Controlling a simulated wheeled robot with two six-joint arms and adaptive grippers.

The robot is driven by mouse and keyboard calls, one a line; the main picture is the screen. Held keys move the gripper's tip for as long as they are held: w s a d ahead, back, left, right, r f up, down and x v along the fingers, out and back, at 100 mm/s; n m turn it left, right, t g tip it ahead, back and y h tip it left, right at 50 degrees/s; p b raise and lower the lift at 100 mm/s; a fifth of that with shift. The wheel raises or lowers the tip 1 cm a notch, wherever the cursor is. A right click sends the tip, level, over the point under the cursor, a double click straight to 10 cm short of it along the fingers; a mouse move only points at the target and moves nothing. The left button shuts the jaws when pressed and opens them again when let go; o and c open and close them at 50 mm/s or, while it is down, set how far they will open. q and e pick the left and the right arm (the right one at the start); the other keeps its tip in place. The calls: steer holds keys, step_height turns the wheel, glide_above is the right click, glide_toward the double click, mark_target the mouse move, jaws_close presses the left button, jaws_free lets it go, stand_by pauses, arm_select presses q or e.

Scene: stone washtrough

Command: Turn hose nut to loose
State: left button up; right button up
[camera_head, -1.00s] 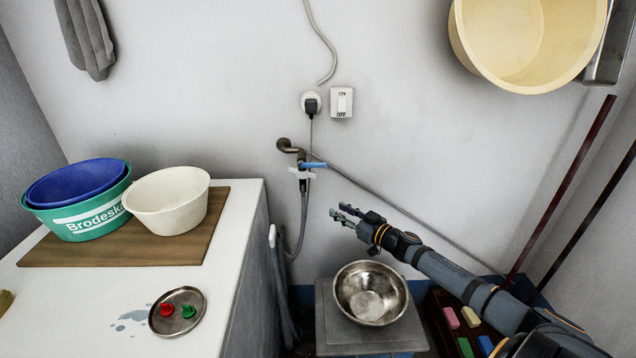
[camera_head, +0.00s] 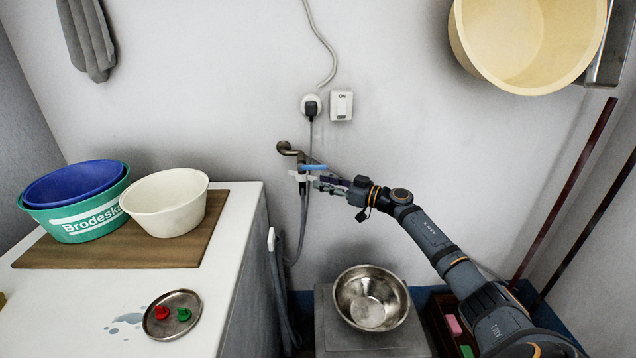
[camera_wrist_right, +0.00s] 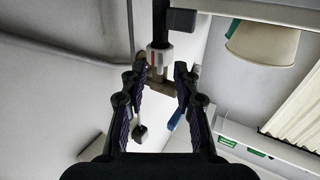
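The hose nut (camera_head: 299,176) is a white winged collar under the wall tap (camera_head: 292,150), where the grey hose (camera_head: 303,215) joins it. The tap has a blue lever (camera_head: 313,167). In the right wrist view the nut (camera_wrist_right: 158,54) shows a white and red band just beyond the fingertips. My right gripper (camera_head: 320,184) is open, its fingertips close to the nut from the right. In the wrist view its fingers (camera_wrist_right: 161,75) stand apart on either side of the tap's line. I cannot tell whether they touch anything. My left gripper is out of view.
A metal bowl (camera_head: 371,297) stands on a grey stand below the tap. A white counter (camera_head: 240,225) at the left carries basins and a small round tray (camera_head: 172,334). A plug and a switch (camera_head: 341,105) are on the wall above.

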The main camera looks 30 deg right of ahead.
mark_target(302, 176)
steer(key=x, duration=0.2)
steer(key=shift+w+a, duration=0.2)
steer(key=shift+w, duration=0.1)
jaws_close()
